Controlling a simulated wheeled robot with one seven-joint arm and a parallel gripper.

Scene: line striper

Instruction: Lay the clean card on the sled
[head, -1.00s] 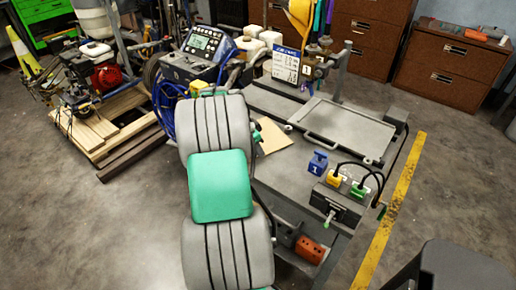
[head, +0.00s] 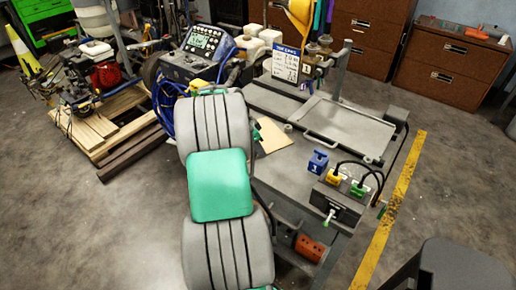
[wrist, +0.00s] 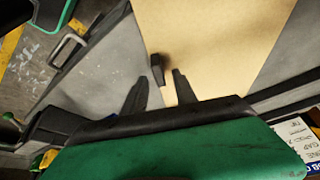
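The clean card (head: 273,138) is a plain tan sheet beside my gripper (head: 256,132) in the head view, partly hidden by my arm. In the wrist view the card (wrist: 215,40) is large and close, its near end at the dark fingers of my gripper (wrist: 160,85). A flat grey plate with a raised rim and a front handle (head: 345,128), which looks like the sled, lies on the cart to the right. Its surface is bare.
A blue block (head: 318,162) and a grey box with yellow and green plugs (head: 340,198) stand on the cart's near side. A lettered sign (head: 287,65) stands behind the card. A control console (head: 205,45) is at the back left. Cables loop at the right.

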